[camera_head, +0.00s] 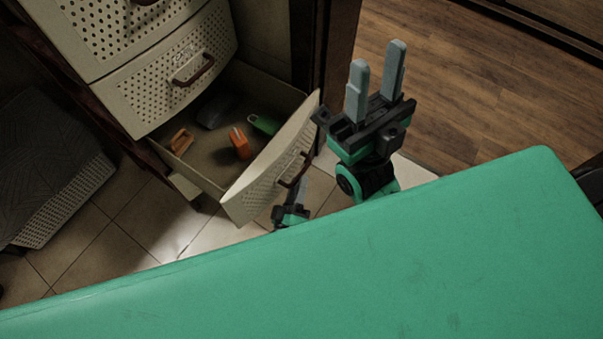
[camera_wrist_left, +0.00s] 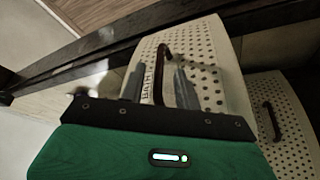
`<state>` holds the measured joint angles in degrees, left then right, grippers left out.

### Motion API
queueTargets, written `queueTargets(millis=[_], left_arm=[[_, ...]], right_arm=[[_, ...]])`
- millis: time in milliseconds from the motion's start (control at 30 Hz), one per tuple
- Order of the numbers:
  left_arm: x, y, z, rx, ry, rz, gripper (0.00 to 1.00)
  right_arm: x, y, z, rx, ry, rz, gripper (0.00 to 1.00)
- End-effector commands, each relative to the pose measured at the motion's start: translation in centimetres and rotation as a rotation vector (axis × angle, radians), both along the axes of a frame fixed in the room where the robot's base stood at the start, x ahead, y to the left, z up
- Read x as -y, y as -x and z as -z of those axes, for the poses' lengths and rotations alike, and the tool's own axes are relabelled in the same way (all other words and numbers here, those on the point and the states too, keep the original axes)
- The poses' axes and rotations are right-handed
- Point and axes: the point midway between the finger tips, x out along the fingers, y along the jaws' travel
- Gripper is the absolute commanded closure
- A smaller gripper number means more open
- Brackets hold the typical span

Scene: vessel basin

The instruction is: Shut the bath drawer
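The bath drawer (camera_head: 262,182) is the lowest drawer of a cream cabinet and stands pulled out, its inside in view. In the left wrist view its perforated front (camera_wrist_left: 215,60) bears the label BATH and a brown handle (camera_wrist_left: 163,62), also seen in the head view (camera_head: 296,170). My left gripper (camera_head: 298,189) is low in front of this front, mostly hidden by the green surface. In its wrist view the fingers (camera_wrist_left: 158,85) are apart, with the handle between them; contact cannot be told. My right gripper (camera_head: 377,62) points up, open and empty, right of the drawer.
The drawer holds an orange bottle-like item (camera_head: 240,143), a green item (camera_head: 264,124), an orange frame-like item (camera_head: 181,141) and a dark item (camera_head: 215,112). Closed drawers (camera_head: 170,85) are above. A green surface (camera_head: 400,255) fills the foreground. A perforated basket (camera_head: 65,205) stands left.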

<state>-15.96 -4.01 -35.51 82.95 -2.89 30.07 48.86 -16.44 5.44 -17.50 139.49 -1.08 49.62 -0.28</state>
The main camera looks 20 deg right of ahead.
Motion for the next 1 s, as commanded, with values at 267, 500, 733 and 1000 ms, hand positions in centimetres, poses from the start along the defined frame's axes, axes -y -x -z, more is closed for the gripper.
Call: queueTargets(millis=[267, 500, 733, 1000], left_arm=[[1.7, -2.7, -0.7, 0.001, 0.001, 0.0, 0.67], [1.9, -2.9, -0.8, 0.0, -0.001, -0.001, 0.67], [1.9, -2.9, -0.8, 0.001, -0.001, 0.0, 0.93], [1.8, -2.9, -0.8, 0.001, -0.001, 0.0, 1.0]], right_arm=[[0.1, 0.3, -0.5, 0.036, -0.008, 0.002, 0.64], [0.1, 0.2, -0.8, 0.043, -0.011, 0.002, 0.64], [0.1, 0.2, -0.7, 0.041, -0.011, 0.002, 0.64], [0.1, 0.2, -0.5, 0.034, -0.007, 0.001, 0.64]])
